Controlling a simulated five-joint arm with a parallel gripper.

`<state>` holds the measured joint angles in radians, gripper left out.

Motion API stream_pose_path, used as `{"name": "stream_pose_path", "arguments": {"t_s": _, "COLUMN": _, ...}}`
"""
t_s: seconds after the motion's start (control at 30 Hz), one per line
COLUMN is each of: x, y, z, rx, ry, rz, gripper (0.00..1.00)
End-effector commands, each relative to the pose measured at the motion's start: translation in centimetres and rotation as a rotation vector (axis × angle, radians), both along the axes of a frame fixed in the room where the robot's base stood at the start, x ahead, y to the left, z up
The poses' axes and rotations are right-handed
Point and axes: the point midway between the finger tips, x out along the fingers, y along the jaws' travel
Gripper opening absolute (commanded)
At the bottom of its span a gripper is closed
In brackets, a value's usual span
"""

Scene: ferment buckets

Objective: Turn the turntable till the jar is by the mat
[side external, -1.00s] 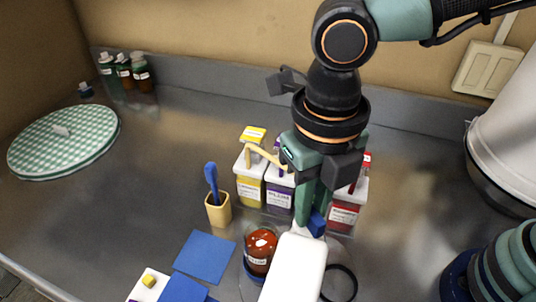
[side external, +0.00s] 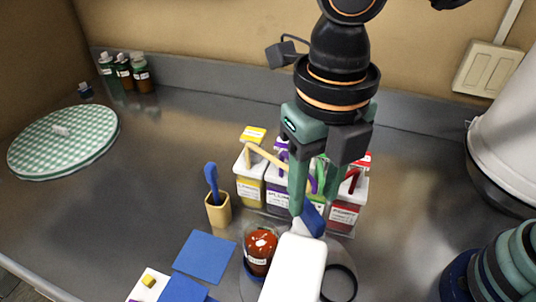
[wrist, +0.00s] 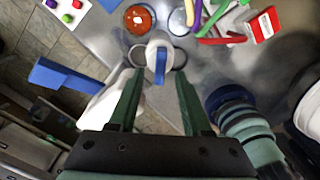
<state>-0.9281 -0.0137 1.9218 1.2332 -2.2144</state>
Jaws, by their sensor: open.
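The jar (side external: 260,243) holds red contents and stands on the left part of the grey turntable (side external: 342,252), close to the right edge of the blue mat (side external: 204,257). In the wrist view the jar (wrist: 139,19) is at the top. The turntable's centre has a white post with a blue handle (side external: 313,221), also seen from above in the wrist view (wrist: 160,66). My gripper (side external: 313,203) is open above the handle, its green fingers on either side; I cannot tell whether they touch it. A white block hides the turntable's front.
The white block (side external: 293,270) stands in front. Labelled containers (side external: 250,185) with coloured handles stand behind the turntable. A tan cup with a blue brush (side external: 218,210) is to their left. A checkered round cover (side external: 62,142) lies far left. The counter between is clear.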

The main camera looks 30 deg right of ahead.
Motion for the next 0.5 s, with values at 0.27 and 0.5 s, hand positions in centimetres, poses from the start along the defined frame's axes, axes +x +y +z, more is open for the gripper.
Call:
{"name": "stream_pose_path", "arguments": {"t_s": 0.27, "x": 0.0, "y": 0.1, "z": 5.8, "rx": 0.005, "ry": -0.003, "rz": 0.001, "gripper": 0.49}}
{"name": "stream_pose_path", "arguments": {"t_s": 0.5, "x": 0.0, "y": 0.0, "z": 8.5, "rx": 0.002, "ry": -0.001, "rz": 0.001, "gripper": 0.49}}
